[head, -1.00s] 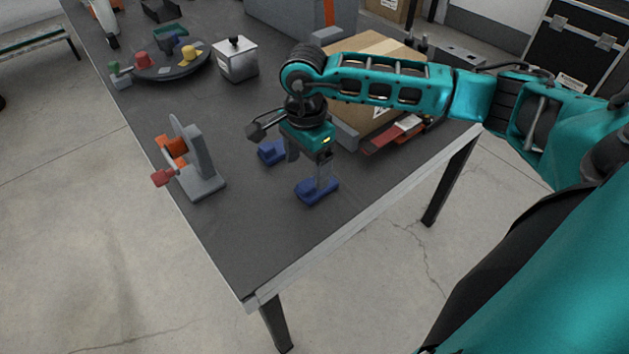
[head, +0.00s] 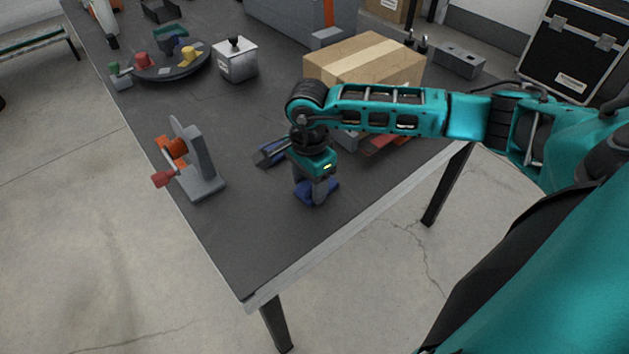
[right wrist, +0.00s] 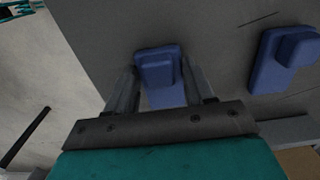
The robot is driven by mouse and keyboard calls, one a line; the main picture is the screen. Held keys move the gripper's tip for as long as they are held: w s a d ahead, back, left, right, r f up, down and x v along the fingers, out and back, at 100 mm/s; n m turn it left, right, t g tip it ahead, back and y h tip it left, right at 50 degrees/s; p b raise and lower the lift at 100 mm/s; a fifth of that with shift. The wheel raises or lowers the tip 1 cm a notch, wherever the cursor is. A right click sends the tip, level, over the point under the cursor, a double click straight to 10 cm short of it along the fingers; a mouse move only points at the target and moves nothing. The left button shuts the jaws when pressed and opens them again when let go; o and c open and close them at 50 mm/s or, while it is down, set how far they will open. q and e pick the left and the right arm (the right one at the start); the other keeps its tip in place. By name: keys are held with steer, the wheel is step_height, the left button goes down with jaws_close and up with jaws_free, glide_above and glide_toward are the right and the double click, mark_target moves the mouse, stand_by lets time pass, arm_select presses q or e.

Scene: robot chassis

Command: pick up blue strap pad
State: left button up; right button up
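One blue strap pad (head: 333,189) lies on the dark table near its front right edge, partly hidden behind my right gripper (head: 316,198). In the right wrist view its raised block (right wrist: 158,70) sits between the two fingers of my right gripper (right wrist: 161,78). The fingers stand apart on both sides of the block; I cannot tell whether they touch it. A second blue pad (right wrist: 290,58) lies to the right in the wrist view, clear of the fingers. My left gripper is not in view.
A grey stand with orange and red parts (head: 203,174) is left of my gripper. A cardboard box (head: 365,62) and a red item (head: 385,145) lie behind my forearm. The table's front corner is clear.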

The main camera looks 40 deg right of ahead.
steer(key=c, duration=0.5)
steer(key=shift+r, duration=0.15)
